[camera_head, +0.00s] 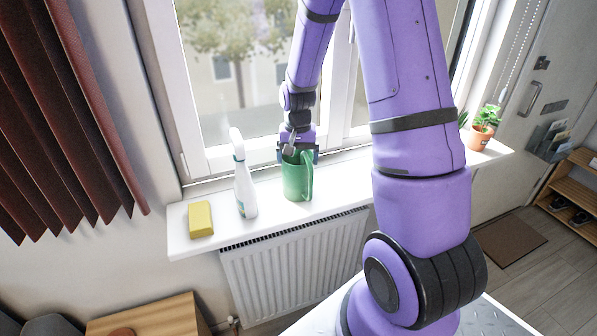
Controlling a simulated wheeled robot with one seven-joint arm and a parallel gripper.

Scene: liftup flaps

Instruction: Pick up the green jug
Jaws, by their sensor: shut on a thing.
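The green jug (295,182) stands upright on the white windowsill, its handle to the right. My gripper (294,156) reaches down from above at the jug's top and is shut on its upper rim. The fingertips are small in the picture and partly hidden at the jug's mouth. Whether the jug's base touches the sill or is slightly above it, I cannot tell.
A white spray bottle (244,185) stands just left of the jug, and a yellow sponge (201,220) lies farther left on the windowsill (180,243). The window is close behind. A potted plant (482,134) stands at the right end. A radiator (295,266) is below.

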